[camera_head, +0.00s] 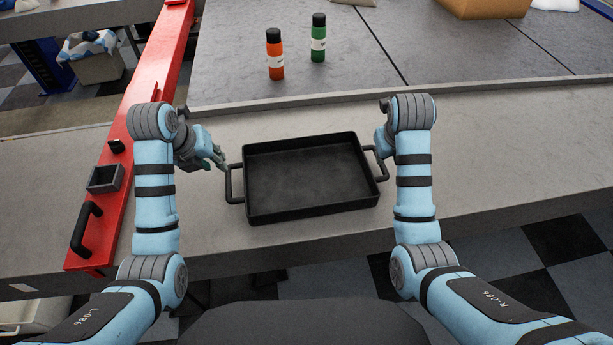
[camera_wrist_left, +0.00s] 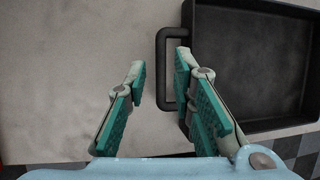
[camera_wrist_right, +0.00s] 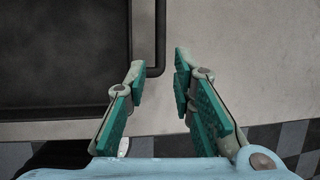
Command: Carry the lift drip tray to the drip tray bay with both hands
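The lift drip tray (camera_head: 310,211) is a black rectangular pan with a loop handle at each end, lying on the grey bench. My left gripper (camera_head: 219,160) is open beside the tray's left handle (camera_head: 231,184). In the left wrist view that handle (camera_wrist_left: 163,70) shows between and just beyond the open fingertips (camera_wrist_left: 160,60). My right gripper (camera_head: 383,140) is by the right handle (camera_head: 381,163), partly hidden by its arm. In the right wrist view its fingers (camera_wrist_right: 157,62) are open, with the handle (camera_wrist_right: 157,35) between and beyond them. I cannot make out the drip tray bay.
A red beam (camera_head: 140,125) with a black handle and a small square cup crosses the bench on the left. An orange bottle (camera_head: 275,55) and a green bottle (camera_head: 318,38) stand on the grey surface behind. The bench right of the tray (camera_head: 520,130) is clear.

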